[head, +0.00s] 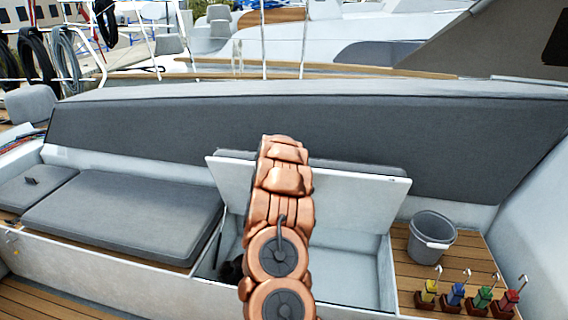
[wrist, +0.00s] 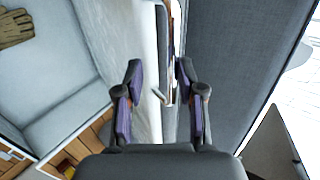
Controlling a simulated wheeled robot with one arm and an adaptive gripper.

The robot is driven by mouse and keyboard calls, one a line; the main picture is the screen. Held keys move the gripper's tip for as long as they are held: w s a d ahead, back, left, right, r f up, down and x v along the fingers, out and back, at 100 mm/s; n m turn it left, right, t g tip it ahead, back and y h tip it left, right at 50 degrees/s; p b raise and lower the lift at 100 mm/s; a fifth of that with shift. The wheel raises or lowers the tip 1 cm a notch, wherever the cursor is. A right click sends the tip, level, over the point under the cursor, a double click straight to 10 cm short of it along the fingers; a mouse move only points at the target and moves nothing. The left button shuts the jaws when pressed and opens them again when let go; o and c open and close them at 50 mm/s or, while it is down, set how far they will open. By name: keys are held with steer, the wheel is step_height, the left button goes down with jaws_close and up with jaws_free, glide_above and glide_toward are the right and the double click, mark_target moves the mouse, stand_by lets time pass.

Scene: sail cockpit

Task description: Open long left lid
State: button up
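A white lid (head: 345,199) with a grey cushion on its back stands raised over an open white compartment (head: 352,277) in the bench. To its left, a long grey-cushioned section (head: 125,215) lies flat. In the wrist view, the raised lid's edge (wrist: 163,35) runs between the fingers of my gripper (wrist: 159,68), with a small metal part (wrist: 158,95) near it. The fingers are apart, and I see no clear contact with the lid. In the head view my copper-coloured arm hides the gripper and part of the lid.
A brown glove (wrist: 15,28) lies in the compartment. A grey bucket (head: 431,238) and several small coloured items with hooks (head: 456,295) stand on the wooden deck at right. A small cushion (head: 35,186) is at far left. The grey backrest (head: 400,140) rises behind the lid.

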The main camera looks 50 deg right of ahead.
steer(key=v, duration=1.1)
steer(key=shift+w, duration=0.1)
stand_by(0.7)
